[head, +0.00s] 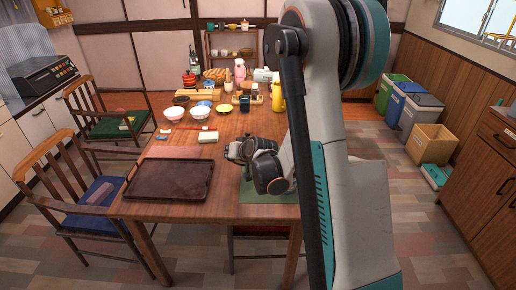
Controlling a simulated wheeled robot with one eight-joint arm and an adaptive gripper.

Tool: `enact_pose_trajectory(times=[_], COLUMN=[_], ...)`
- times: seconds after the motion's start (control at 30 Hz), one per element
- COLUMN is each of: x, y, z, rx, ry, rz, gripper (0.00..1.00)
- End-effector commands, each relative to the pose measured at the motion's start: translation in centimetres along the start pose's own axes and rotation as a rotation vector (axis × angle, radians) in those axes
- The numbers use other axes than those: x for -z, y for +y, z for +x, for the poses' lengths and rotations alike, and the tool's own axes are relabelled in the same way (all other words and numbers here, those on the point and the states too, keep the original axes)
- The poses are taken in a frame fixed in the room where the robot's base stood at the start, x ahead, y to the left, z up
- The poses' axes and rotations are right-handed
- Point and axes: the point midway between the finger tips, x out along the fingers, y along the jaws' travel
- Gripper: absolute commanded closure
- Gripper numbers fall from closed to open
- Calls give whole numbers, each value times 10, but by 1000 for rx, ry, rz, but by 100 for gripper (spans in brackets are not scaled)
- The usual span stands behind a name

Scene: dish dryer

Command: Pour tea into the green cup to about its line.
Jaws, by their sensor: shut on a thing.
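My gripper (236,151) is over the right part of the wooden table, at the end of my dark wrist. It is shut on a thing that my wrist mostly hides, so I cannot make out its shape. A small dark green cup-like thing (244,103) stands farther back on the table, left of the yellow bottle. I cannot tell if it is the green cup. No tea or fill line can be made out. A green mat (262,196) lies at the near right corner, partly under my arm.
An empty brown tray (170,179) lies at the near left of the table (235,212). White bowls (173,113), a yellow dish (224,109), a pink pitcher (240,69) and a yellow bottle (277,96) stand farther back. Chairs flank the left side.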

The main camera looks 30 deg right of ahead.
Motion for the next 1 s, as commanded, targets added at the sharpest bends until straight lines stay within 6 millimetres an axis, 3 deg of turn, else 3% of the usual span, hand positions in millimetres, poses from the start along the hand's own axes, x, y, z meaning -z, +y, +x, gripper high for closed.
enact_pose_trajectory(times=[1.0], x=[3], y=[-3], z=[-5], rx=[7], ry=[-10], rz=[16], gripper=[100])
